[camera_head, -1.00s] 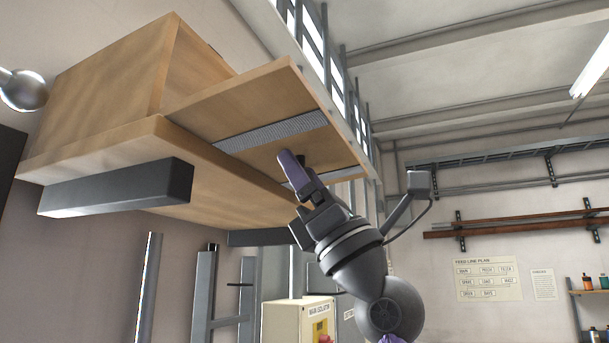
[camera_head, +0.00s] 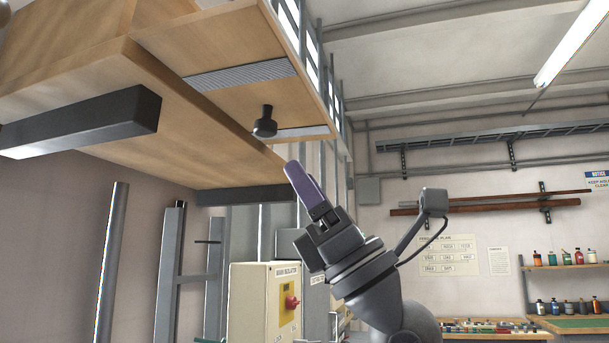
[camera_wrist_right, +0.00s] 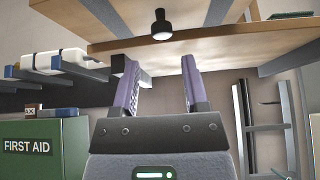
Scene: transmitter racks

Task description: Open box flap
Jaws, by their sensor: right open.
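The wooden box (camera_head: 80,60) is up high at the left in the head view. Its flap (camera_head: 225,50) is a wooden panel with grey ribbed strips, standing at an angle to the box. A black knob (camera_head: 265,124) sticks out of the flap; in the right wrist view the knob (camera_wrist_right: 161,27) is above and beyond the fingers. My right gripper (camera_head: 303,186) is open and empty, below the knob and apart from it. In the wrist view its two purple fingers (camera_wrist_right: 160,82) stand apart. My left gripper is out of view.
Black support bars (camera_head: 85,122) run under the box. A beige switch cabinet (camera_head: 262,300) with a red knob stands below, beside upright metal posts (camera_head: 170,270). A green first aid box (camera_wrist_right: 45,150) is at the wrist view's lower left. Space right of my arm looks free.

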